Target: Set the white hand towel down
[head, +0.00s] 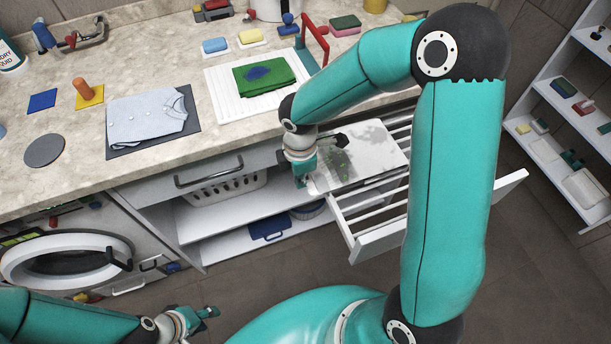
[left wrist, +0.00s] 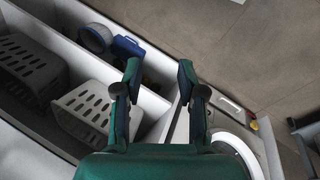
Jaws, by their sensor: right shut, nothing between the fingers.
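A flat white piece with grey and green marks (head: 375,146), which looks like the white hand towel, lies on the slatted open drawer (head: 372,236) below the counter. My right gripper (head: 305,178) is at its left edge, shut and empty; whether it touches the towel I cannot tell, and my wrist hides part of this edge. My left gripper (head: 207,312) is low at the front, away from the towel. In the left wrist view my left gripper (left wrist: 160,76) is open with nothing between its fingers.
On the counter are a folded shirt (head: 147,117) on a dark board, a green cloth (head: 264,73) on a white ribbed tray (head: 224,98), and several sponges. Below are a white basket (head: 226,188), a blue dustpan-like item (head: 269,229) and a washing machine (head: 66,260). A white shelf (head: 568,100) stands right.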

